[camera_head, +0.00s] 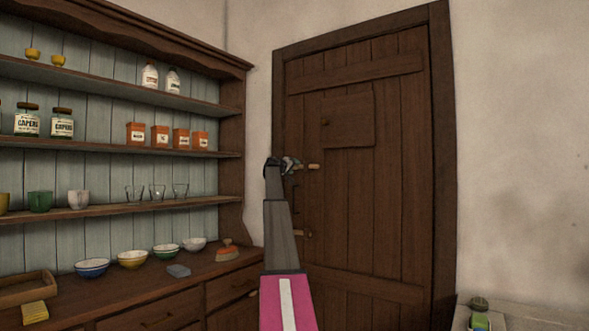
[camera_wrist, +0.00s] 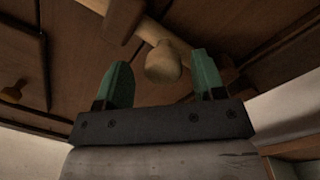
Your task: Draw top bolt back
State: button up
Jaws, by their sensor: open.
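The top bolt (camera_head: 314,166) is a pale wooden bar with a knob, on the left side of the dark plank door (camera_head: 390,200). In the wrist view its rounded knob (camera_wrist: 163,64) lies between the two green fingertips of my gripper (camera_wrist: 160,85). The fingers are open, with a gap on both sides of the knob. In the head view my gripper (camera_head: 283,165) is at the bolt's left end and hides part of it. A lower bolt (camera_head: 303,233) shows farther down the door, partly behind my arm.
A small square hatch (camera_head: 348,118) with a knob is in the upper door. A dresser (camera_head: 243,95) with jars, boxes, mugs, glasses and bowls stands left of the door. A counter (camera_head: 540,318) with a green-topped item is at the lower right.

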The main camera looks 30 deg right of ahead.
jog(key=v, duration=0.9)
jog(key=shift+a, duration=0.2)
jog(key=shift+s, duration=0.15)
jog(key=s+a+f+n+y, duration=0.1)
jog(key=s+a+f+y, duration=0.25)
jog(key=a+f, duration=0.95)
jog(key=s+a+f+n+y, duration=0.15)
jog(key=s+a+f, duration=0.4)
jog(key=f, duration=1.55)
jog(key=s+a+f+n+y, duration=0.1)
jog(key=s+a+f+y, duration=0.3)
jog(key=a+f, duration=0.95)
jog(key=s+a+f+g+y, duration=0.2)
jog(key=s+a+f, duration=0.6)
jog(key=s+f, duration=0.2)
jog(key=s+a+f+n+g+y, duration=0.1)
jog(key=s+a+f+g+y, duration=0.1)
jog(key=s+a+f, duration=0.6)
jog(key=s+a+f+g+y, duration=0.1)
jog(key=s+a+f+y, duration=0.3)
jog(key=s+a+f, duration=0.4)
jog(key=s+f, duration=0.5)
jog(key=s, duration=0.6)
jog(key=shift+s+f+n+g, duration=0.15)
jog(key=shift+s+n+g, duration=0.1)
jog(key=shift+n+g, duration=0.15)
